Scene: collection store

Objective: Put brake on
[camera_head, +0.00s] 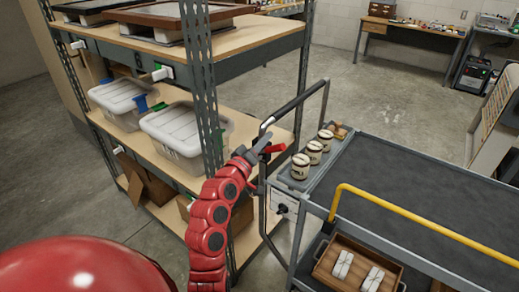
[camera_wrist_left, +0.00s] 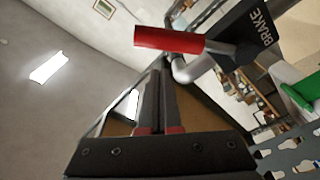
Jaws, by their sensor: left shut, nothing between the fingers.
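The brake lever has a red grip (camera_head: 275,148) and sits at the handle end of the grey cart (camera_head: 430,165). In the left wrist view the red grip (camera_wrist_left: 168,39) lies across the picture just beyond my fingertips, on a grey metal stem. A dark plate marked BRAKE (camera_wrist_left: 262,28) is to its right. My left gripper (camera_head: 260,144) is shut and empty beside the lever; in the left wrist view its fingers (camera_wrist_left: 159,72) point at the grip. I cannot tell whether they touch it. My right gripper is not in view.
A metal shelf rack (camera_head: 250,55) with lidded bins (camera_head: 185,130) stands left of the cart, close to my left arm. Several jars (camera_head: 314,151) stand on the cart's end. A yellow rail (camera_head: 420,220) crosses its near side. A wooden crate (camera_head: 325,262) sits below.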

